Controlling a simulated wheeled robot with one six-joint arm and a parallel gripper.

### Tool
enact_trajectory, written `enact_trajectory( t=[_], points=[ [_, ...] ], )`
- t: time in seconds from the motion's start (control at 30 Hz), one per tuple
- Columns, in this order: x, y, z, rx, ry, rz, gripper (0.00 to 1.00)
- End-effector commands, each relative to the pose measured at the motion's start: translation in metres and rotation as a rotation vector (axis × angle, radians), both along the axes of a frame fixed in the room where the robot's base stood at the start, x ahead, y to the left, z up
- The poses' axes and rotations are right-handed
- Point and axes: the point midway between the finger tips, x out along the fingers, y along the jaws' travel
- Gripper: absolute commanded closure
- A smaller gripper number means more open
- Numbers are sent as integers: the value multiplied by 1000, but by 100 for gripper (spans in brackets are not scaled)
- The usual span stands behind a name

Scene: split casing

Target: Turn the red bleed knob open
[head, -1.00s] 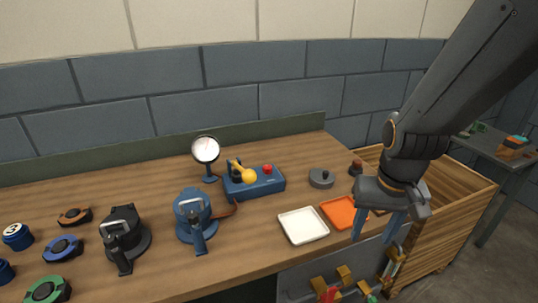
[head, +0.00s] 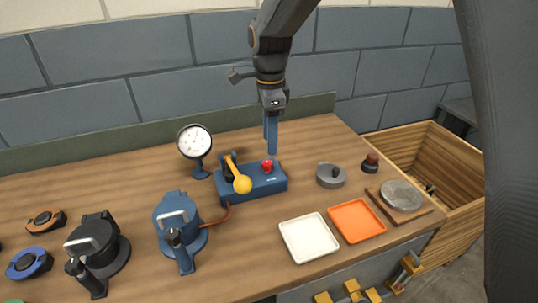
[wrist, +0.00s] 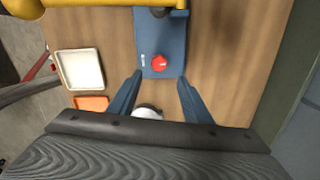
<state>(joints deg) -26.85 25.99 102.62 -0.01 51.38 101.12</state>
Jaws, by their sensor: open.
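The red bleed knob (head: 267,165) sits on top of the blue pump block (head: 278,184), near its right end. In the wrist view the knob (wrist: 159,62) lies ahead of the fingertips and between their lines, with a pale mark on its top. My gripper (head: 271,150) points down above and behind the knob, apart from it. The wrist view shows its two blue fingers (wrist: 158,77) spread wide with nothing held between them. The yellow-ended lever (head: 242,184) stands on the left part of the block.
The gauge (head: 195,142) stands left of the block. A white tray (head: 309,258) and an orange tray (head: 357,241) lie in front. Blue and black casings (head: 179,238) stand at the left.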

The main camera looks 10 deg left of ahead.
Motion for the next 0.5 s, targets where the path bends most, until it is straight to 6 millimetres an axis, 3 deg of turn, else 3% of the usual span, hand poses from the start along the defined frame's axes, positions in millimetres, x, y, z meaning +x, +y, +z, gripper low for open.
enact_trajectory(
  t=[0.3,0.5],
  points=[
    [-8,10,-47,-2,5,21,55],
    [-6,10,-67,-1,2,21,55]
  ],
)
